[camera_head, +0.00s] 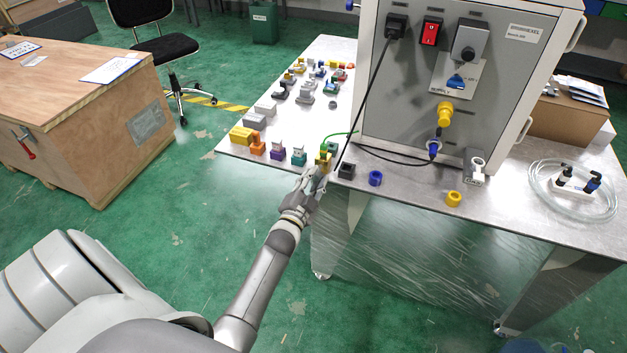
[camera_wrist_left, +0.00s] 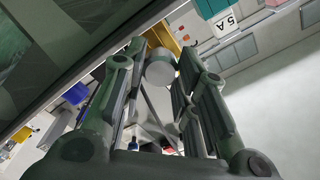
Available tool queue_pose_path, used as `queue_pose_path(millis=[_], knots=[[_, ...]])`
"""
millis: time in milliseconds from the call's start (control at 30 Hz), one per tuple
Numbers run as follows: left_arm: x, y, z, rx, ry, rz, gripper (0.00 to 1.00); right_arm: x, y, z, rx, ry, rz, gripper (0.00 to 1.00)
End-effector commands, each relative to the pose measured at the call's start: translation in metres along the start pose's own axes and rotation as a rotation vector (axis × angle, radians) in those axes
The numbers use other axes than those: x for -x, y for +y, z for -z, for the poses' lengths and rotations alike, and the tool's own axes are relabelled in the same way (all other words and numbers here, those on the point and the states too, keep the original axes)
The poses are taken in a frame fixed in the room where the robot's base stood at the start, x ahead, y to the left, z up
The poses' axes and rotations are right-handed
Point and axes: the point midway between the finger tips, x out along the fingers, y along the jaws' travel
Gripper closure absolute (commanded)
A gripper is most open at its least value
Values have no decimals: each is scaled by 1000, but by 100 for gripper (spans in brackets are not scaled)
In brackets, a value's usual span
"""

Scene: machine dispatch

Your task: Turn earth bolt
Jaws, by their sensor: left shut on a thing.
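My left gripper (camera_head: 318,176) reaches the front edge of the metal table, just left of the grey machine cabinet (camera_head: 405,100). In the left wrist view its fingers (camera_wrist_left: 160,85) are closed around a grey round bolt-like piece (camera_wrist_left: 160,70), which I take to be the earth bolt. In the head view the fingers hide the bolt. A small yellow block (camera_head: 323,157) sits right at the fingertips. A green wire (camera_head: 340,135) runs from there toward the cabinet. I cannot tell how far the bolt is turned. My right gripper is not in view.
Several coloured connectors (camera_head: 278,150) stand on the table's left part. A black block (camera_head: 346,171), blue ring (camera_head: 375,178) and yellow ring (camera_head: 453,199) lie near the front edge. A black cable (camera_head: 372,90) hangs down the cabinet. A wooden crate (camera_head: 90,110) stands left; the floor between is clear.

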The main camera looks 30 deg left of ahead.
Motion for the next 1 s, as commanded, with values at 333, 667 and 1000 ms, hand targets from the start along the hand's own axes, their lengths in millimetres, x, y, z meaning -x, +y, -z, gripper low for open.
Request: queue_pose_path(millis=[333, 667, 1000], knots=[[1, 2, -2, 0, -4, -3, 52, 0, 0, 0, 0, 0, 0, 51], [1, 0, -1, 1, -1, -1, 51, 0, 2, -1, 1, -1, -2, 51], [47, 2, -2, 1, -3, -3, 51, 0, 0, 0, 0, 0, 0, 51]])
